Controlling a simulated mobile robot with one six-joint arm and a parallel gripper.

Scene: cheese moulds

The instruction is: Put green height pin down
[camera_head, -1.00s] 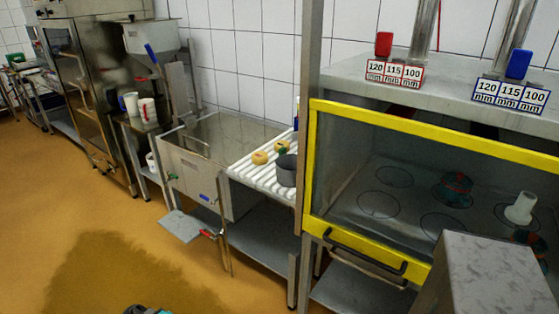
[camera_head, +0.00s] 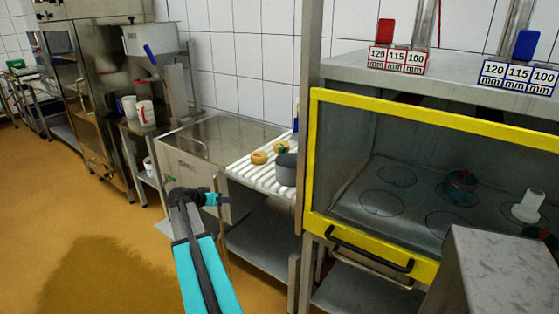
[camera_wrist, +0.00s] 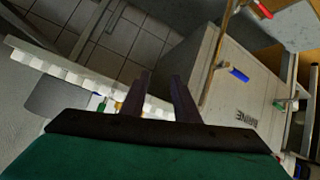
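No green height pin can be made out for certain. A small green patch (camera_head: 284,147) shows behind the grey mould (camera_head: 286,170) on the white ribbed rack; I cannot tell what it is. A red pin (camera_head: 386,32) and a blue pin (camera_head: 525,45) stand at the 120/115/100 mm signs on the shelf. In the wrist view, my gripper (camera_wrist: 160,78) has its two dark fingers apart, with nothing visible between them. It is in front of the brine tank (camera_head: 200,160), whose lettered side also shows in the wrist view (camera_wrist: 247,122).
Yellow cheeses (camera_head: 259,158) lie on the rack (camera_head: 252,174). The yellow-framed cabinet (camera_head: 440,120), with a black handle (camera_head: 368,250), stands to the right. White cups (camera_head: 145,112) stand on a side table at the left. The orange floor (camera_head: 100,240) is clear at the left.

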